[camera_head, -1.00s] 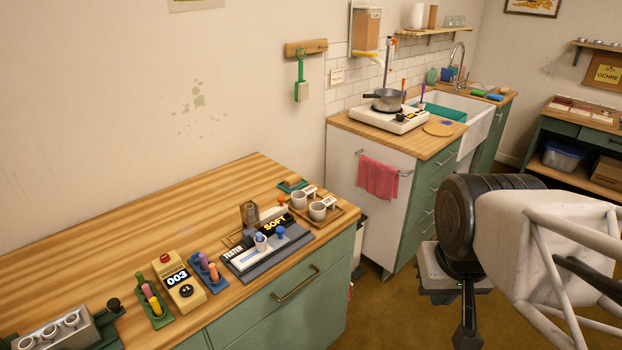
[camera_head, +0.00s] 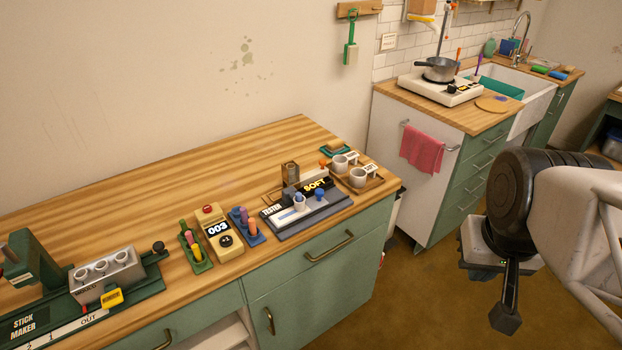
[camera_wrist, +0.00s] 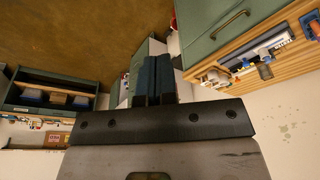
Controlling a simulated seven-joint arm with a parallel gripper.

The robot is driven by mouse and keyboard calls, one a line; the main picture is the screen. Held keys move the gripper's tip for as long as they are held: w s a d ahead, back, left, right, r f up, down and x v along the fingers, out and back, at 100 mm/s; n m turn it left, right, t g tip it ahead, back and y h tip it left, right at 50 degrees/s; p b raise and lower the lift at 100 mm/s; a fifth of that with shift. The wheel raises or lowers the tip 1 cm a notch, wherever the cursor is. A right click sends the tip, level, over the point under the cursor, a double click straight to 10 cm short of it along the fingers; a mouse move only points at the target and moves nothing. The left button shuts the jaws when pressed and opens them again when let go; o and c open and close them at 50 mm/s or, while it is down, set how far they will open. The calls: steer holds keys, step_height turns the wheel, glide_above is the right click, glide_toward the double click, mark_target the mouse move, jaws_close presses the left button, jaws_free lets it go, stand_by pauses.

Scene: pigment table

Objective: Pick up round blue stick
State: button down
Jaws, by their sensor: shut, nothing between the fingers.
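On the grey tester (camera_head: 282,228) at the right part of the wooden counter stand a round-topped blue piece (camera_head: 320,193) and a white piece with a blue top (camera_head: 299,200). Which of these, if either, is the round blue stick I cannot tell. A blue rack (camera_head: 256,239) left of the tester holds purple and orange-pink sticks. My gripper (camera_head: 504,318) hangs over the floor, right of and well apart from the counter, pointing down. Its dark fingers are together and empty, as the wrist view shows (camera_wrist: 153,80). The tester appears small at the upper right there.
A green rack (camera_head: 203,266) with coloured sticks and a yellow counter device (camera_head: 222,250) stand left of the blue rack. A tray with white cups (camera_head: 358,177) is right of the tester. The stick maker (camera_head: 28,326) fills the left end. The counter's back is clear.

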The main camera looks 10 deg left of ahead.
steer(key=c, duration=1)
jaws_free()
